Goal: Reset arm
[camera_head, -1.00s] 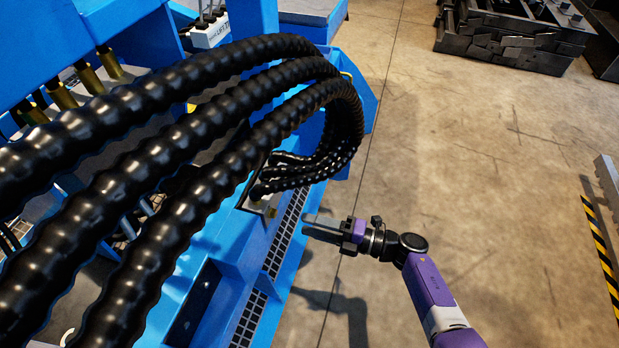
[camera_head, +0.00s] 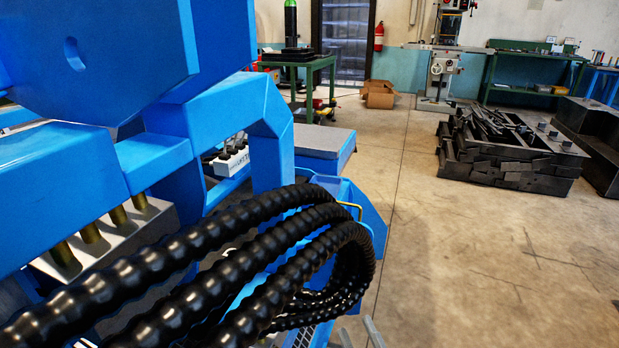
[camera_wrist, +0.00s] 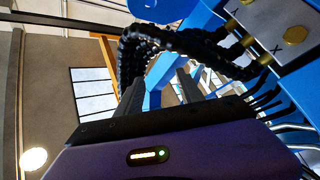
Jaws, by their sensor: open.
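Only the tips of my gripper (camera_head: 359,333) show at the bottom edge of the head view, just right of the black ribbed hoses (camera_head: 335,255). The two grey fingers are apart, with nothing between them. The rest of my arm is below that view. In the wrist view my gripper (camera_wrist: 160,92) shows its dark fingers spread over my purple wrist housing. The black hoses (camera_wrist: 140,50) are beyond the fingertips there, with the blue machine frame around them. I cannot tell the exact gap between the fingers and the hoses.
The blue machine (camera_head: 200,130) fills the left side. A stack of dark metal parts (camera_head: 515,155) stands on the floor at right. A green table (camera_head: 320,67), cardboard box (camera_head: 379,95) and drill press (camera_head: 440,65) are at the back. The floor (camera_head: 450,260) at lower right is clear.

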